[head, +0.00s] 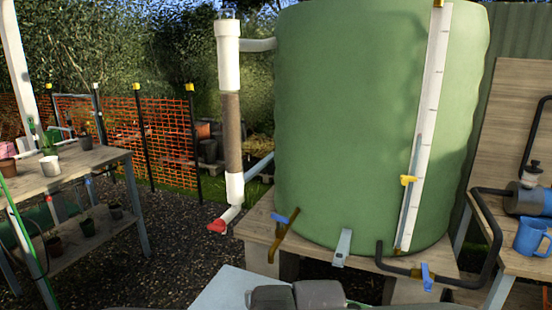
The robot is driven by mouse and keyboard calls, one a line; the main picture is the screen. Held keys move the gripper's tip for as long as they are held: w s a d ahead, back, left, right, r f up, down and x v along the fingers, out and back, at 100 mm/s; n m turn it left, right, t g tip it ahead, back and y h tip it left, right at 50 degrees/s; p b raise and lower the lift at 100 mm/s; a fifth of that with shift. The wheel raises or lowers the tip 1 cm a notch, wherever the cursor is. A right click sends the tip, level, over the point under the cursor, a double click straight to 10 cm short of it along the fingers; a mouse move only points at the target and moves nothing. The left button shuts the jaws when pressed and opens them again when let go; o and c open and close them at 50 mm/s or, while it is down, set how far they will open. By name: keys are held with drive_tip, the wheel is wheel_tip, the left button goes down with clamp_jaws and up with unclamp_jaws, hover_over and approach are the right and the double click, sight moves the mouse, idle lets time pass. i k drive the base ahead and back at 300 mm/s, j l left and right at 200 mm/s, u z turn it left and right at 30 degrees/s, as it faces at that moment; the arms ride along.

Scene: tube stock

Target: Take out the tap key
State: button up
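I cannot pick out a tap key for certain. The big green tank (375,120) stands on a wooden stand (262,222). A brass tap with a blue lever (281,218) sits at the tank's lower left. A light grey, flat, upright piece (343,248) is at the tank's front foot; I cannot tell what it is. A black pipe (395,265) at the lower right carries a valve with a blue handle (427,276). My gripper cannot be made out. Dark grey rounded parts at the bottom edge look like parts of my own body.
A white downpipe (229,60) with a red end cap (217,225) stands left of the tank. A bench (98,156) with pots is at the left. Gravel (165,235) lies open between.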

sight(281, 220)
drive_tip(key=i+l+u, duration=1)
drive_tip(key=i+l, duration=0.1)
drive_tip(key=l, duration=0.05)
